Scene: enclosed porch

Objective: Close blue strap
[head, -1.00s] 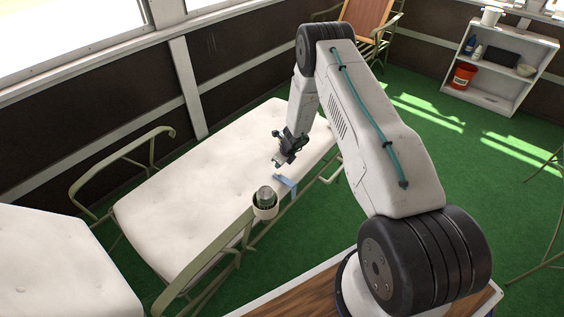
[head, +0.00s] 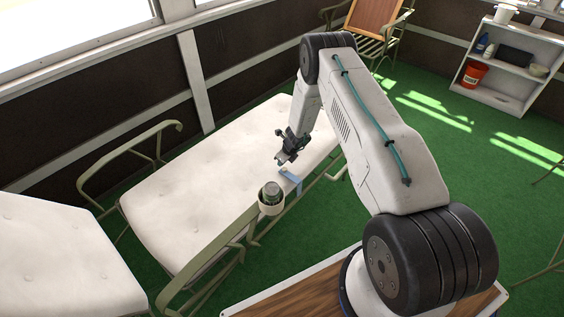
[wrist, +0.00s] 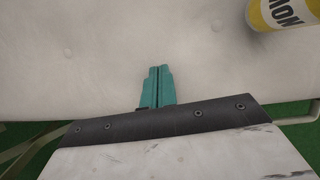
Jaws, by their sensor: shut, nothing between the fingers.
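The light blue strap (head: 291,178) lies at the near edge of the white cushioned bench, just beyond the can, with part of it hanging over the side. I cannot tell from this distance how its ends sit. My gripper (head: 280,161) is above the cushion, a little to the left of and beyond the strap, apart from it. In the wrist view my gripper (wrist: 157,70) shows teal fingers pressed together with nothing between them, over bare white cushion. The strap does not show in the wrist view.
Green metal armrests (head: 128,150) frame the bench cushion (head: 190,200). A white shelf (head: 510,70) stands far right.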

